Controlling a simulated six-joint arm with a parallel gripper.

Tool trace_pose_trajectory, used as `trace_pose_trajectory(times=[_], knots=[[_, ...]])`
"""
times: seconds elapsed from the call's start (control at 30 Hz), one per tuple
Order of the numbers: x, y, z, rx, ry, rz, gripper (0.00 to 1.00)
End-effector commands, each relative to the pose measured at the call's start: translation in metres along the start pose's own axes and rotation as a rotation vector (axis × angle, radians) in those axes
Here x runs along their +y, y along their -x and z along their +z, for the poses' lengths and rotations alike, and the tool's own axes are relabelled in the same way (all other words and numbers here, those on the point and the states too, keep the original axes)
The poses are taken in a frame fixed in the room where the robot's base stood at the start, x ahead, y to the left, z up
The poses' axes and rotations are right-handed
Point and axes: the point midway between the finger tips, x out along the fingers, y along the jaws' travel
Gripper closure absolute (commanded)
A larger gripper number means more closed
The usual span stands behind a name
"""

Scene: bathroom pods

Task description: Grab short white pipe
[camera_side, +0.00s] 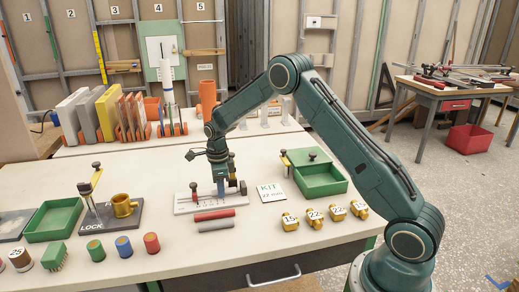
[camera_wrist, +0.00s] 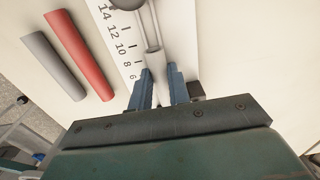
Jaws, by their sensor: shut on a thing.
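My gripper (camera_side: 221,192) is low over the white measuring board (camera_side: 185,206) on the bench. In the wrist view, the blue fingers of my gripper (camera_wrist: 161,82) are closed around a pale, whitish pipe (camera_wrist: 157,62) lying along the board's printed scale (camera_wrist: 125,48).
A red pipe (camera_side: 214,214) and a grey pipe (camera_side: 215,225) lie in front of the board. A KIT card (camera_side: 270,192), brass fittings (camera_side: 314,219) and a green box (camera_side: 322,181) stand to the right. Left are a LOCK fixture (camera_side: 98,219) and coloured cylinders (camera_side: 124,246).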

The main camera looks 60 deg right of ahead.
Motion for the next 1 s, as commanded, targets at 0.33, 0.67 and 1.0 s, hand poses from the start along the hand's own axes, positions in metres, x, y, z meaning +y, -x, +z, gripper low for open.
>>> trace_pose_trajectory(times=[0.33,0.67,1.0], knots=[[0.0,0.002,0.0,0.0,0.0,0.0,1.0],[-0.001,0.031,0.0,-0.002,0.0,-0.004,1.0],[-0.002,0.098,0.001,-0.003,0.0,-0.004,1.0]])
